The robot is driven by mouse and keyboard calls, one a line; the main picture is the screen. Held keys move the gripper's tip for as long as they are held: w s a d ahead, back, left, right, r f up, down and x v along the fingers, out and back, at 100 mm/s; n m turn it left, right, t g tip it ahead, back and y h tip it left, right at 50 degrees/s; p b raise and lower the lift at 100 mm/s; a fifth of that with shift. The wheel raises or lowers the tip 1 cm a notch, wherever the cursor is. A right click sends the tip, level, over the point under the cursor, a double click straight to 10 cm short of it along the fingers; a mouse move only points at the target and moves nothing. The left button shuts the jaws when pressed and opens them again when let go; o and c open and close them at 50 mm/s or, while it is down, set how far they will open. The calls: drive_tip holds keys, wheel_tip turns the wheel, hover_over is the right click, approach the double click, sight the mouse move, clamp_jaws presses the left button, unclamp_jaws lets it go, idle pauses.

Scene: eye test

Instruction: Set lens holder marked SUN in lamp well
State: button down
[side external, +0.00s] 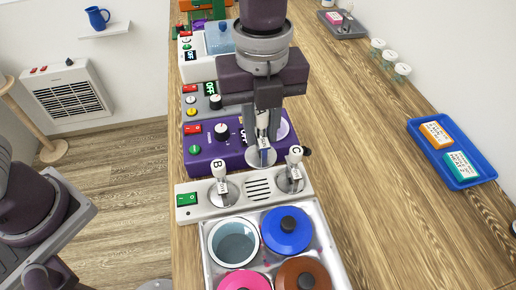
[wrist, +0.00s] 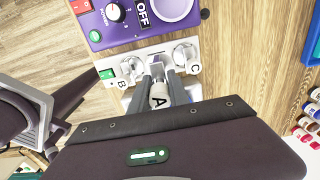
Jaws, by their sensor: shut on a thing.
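My gripper (side external: 262,112) is shut on a holder with a pale handle and a round silvery disc (side external: 261,157) at its lower end. In the wrist view this holder's handle (wrist: 159,98) bears the letter A, between my fingers (wrist: 161,80). It hangs upright above the gap between two similar holders, B (side external: 219,172) and C (side external: 294,162). B and C stand on a white panel (side external: 186,213) with a green switch and slots. I see no SUN mark. I cannot tell which part is the lamp well.
A purple unit (side external: 200,162) with a knob, an OFF display and a pale round top is behind the panel. A metal tray (side external: 335,262) in front holds a cup and several lidded pots. A blue tray (side external: 462,181) is at right. Bare wood lies between.

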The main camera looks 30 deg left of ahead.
drive_tip(key=w+a, duration=0.4)
drive_tip(key=w, duration=0.8)
drive_tip(key=shift+s+a+f, duration=0.1)
drive_tip(key=shift+a+f, duration=0.05)
drive_tip(key=shift+f, duration=2.4)
drive_tip(key=shift+s+a+f, duration=0.1)
drive_tip(key=shift+f, duration=2.4)
drive_tip(key=shift+f, duration=0.3)
drive_tip(key=c, duration=0.9)
unclamp_jaws()
drive_tip(key=shift+c, duration=0.2)
wheel_tip(320, 180, up, 6)
